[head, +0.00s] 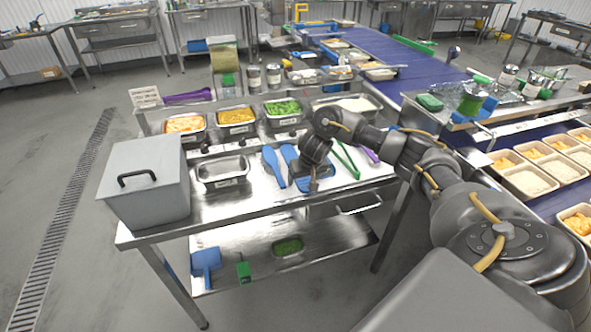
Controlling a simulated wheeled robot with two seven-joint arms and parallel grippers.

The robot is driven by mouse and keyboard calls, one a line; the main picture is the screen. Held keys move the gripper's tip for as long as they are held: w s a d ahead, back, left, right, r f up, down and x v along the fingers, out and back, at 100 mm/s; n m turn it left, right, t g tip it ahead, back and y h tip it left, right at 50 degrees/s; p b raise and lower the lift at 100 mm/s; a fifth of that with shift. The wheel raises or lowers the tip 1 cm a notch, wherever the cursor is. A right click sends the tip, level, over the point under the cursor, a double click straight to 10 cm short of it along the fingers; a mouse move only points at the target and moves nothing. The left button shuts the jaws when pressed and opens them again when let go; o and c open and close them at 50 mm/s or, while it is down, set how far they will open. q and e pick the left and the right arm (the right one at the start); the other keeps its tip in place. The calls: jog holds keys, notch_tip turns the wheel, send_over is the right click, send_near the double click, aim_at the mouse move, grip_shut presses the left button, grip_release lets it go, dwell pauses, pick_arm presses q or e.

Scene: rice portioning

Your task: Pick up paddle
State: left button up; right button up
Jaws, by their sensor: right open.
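A blue paddle (273,167) lies on the steel table (230,200), near its middle. A second blue paddle (289,155) lies just right of it, partly hidden by my right gripper. My right gripper (313,188) points down over the table, to the right of the first paddle and close to the second. Its jaws are open; they are small in the picture, and whether they touch anything cannot be told. My left gripper is not in view.
A grey lidded box (145,190) stands on the table's left end, beside an empty steel pan (222,170). Pans of orange (186,123), yellow (236,115) and green food (283,107) line the back. Green tongs (346,160) lie right of the gripper. A conveyor (540,200) with trays runs at right.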

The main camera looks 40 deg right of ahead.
jog(key=shift+s, duration=0.1)
jog(key=c, duration=1)
jog(key=shift+c, duration=0.2)
jog(key=shift+r, duration=0.1)
